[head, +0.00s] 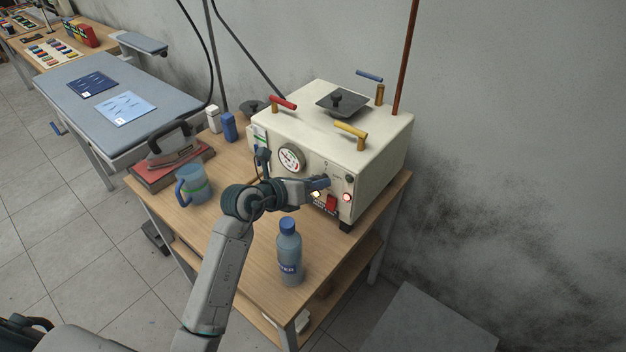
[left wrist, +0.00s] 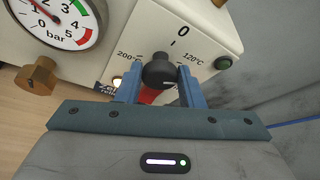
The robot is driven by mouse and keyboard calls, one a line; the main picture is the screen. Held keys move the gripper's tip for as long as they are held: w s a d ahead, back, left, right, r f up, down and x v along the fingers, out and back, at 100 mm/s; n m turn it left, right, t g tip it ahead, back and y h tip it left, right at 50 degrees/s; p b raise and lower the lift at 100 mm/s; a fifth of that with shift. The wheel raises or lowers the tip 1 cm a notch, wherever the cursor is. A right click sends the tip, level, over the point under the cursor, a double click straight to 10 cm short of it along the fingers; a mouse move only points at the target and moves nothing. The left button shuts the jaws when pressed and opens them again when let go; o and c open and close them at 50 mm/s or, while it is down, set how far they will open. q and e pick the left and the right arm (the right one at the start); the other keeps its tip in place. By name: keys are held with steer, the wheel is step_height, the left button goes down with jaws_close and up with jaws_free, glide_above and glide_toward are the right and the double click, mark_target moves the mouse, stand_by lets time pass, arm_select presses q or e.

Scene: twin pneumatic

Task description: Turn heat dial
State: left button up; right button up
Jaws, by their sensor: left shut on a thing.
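The heat dial (left wrist: 159,71) is a black round knob on the front of the cream steam boiler (head: 275,130), with marks 0, 120°C and 200° around it. In the left wrist view a small pale mark shows low on the knob. My left gripper (left wrist: 160,88) has its two blue fingers one on each side of the knob, shut on it. In the head view my left gripper (head: 319,184) is at the boiler's front panel and hides the dial. My right gripper is not in view.
A pressure gauge (head: 291,158) and a brass knob (left wrist: 37,75) sit left of the dial. A red switch (head: 331,203) is below. A water bottle (head: 289,255) and a mug (head: 193,187) stand on the wooden table (head: 252,240), near my left arm.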

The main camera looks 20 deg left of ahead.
arm_select(q)
steer(key=shift+m, duration=0.4)
steer(key=shift+y, duration=0.4)
steer(key=o, duration=0.9)
steer(key=shift+o, duration=0.2)
steer(key=shift+s, duration=0.1)
steer(key=b+v, duration=0.2)
steer(key=v, duration=0.8)
steer(key=shift+s+a+b, duration=0.2)
steer(key=shift+s+b, duration=0.1)
